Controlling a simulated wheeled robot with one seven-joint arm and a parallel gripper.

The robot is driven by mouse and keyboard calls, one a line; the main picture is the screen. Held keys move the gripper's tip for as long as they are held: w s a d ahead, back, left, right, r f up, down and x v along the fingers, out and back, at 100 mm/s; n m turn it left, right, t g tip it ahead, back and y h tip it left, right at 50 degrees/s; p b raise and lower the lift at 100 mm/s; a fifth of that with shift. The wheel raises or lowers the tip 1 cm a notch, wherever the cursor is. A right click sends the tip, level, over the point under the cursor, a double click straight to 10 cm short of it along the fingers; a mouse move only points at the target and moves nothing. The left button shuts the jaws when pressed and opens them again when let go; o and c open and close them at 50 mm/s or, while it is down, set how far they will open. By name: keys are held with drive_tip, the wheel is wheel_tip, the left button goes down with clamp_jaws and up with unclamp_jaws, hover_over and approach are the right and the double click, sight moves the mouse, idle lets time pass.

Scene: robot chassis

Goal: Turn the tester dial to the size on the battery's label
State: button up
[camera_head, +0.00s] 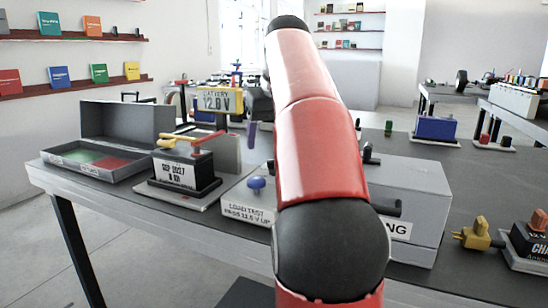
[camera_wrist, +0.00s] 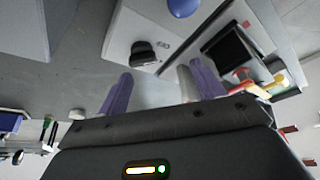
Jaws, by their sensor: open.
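The battery (camera_head: 180,178) is a black block with a white label, on a plate at the left of the table. Its label's upper line looks like "SEP 2027"; the lower line is too small to read. Red and yellow clamps sit on top, and it shows again in the wrist view (camera_wrist: 236,54). The tester (camera_wrist: 117,38) is a pale panel with a blue knob (camera_wrist: 184,6) and a black dial (camera_wrist: 143,53). The dial's setting is unreadable. My gripper (camera_wrist: 160,86) is open; its purple fingers are apart, with the dial beyond them, not between them. My arm hides part of the tester in the head view.
A yellow display (camera_head: 219,101) reads 12.6 V behind the battery. An open grey tray (camera_head: 85,173) with green and red sections stands at the far left. A grey box (camera_head: 412,190) and a charger (camera_head: 528,242) with a yellow plug stand right of my arm.

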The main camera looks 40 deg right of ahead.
drive_tip(key=w+d+f+b, duration=0.1)
drive_tip(key=f, duration=0.1)
drive_tip(key=w+d+f+b, duration=0.1)
drive_tip(key=f, duration=0.1)
drive_tip(key=w+d+f+b, duration=0.1)
drive_tip(key=d+f, duration=0.1)
drive_tip(key=shift+d+f, duration=0.1)
drive_tip(key=shift+f, duration=0.2)
drive_tip(key=c, duration=1)
